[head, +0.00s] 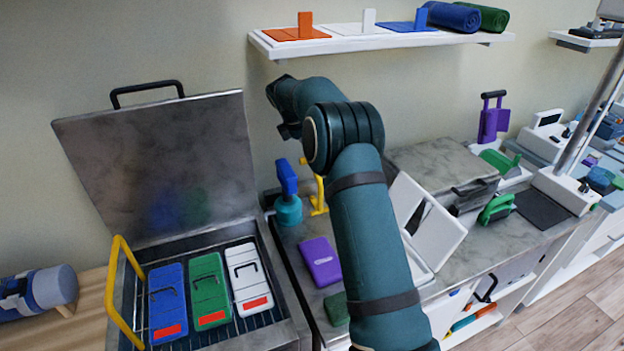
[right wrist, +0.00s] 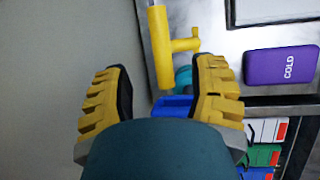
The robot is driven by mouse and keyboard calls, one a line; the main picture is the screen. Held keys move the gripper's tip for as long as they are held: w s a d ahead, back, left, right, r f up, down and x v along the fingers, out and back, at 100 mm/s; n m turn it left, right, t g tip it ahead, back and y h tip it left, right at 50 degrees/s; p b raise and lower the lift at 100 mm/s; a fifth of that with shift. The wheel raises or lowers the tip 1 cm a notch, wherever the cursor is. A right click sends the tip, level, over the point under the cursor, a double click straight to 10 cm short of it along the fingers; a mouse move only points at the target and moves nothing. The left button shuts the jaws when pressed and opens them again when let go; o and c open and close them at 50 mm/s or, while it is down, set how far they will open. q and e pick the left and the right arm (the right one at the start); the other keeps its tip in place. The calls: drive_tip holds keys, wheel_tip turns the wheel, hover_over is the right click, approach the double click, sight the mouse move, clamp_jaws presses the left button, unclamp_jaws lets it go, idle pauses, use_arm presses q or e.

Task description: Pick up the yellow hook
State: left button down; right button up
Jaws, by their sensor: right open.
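The yellow hook (head: 318,192) stands on the marble-look counter in the head view, partly hidden by my right arm. It shows in the right wrist view (right wrist: 163,48) as a yellow bar with a short side branch, beyond the fingertips. My right gripper (right wrist: 160,90) is open, with its two yellow-and-black ribbed fingers apart and the hook not between them. In the head view my right arm reaches over the counter, and its fingers cannot be made out. My left gripper is in neither view.
A teal-and-blue tool (head: 287,195) stands just left of the hook. A purple cold pack (head: 320,261) lies in front. An open metal box (head: 262,265) with a raised lid holds blue, green and white packs at the left. A shelf (head: 390,41) hangs above.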

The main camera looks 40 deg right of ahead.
drive_tip(key=shift+x, duration=0.8)
drive_tip(key=b+x, duration=0.1)
drive_tip(key=x, duration=0.3)
drive_tip(key=shift+f, duration=0.4)
drive_tip(key=shift+s+r, duration=0.1)
clamp_jaws()
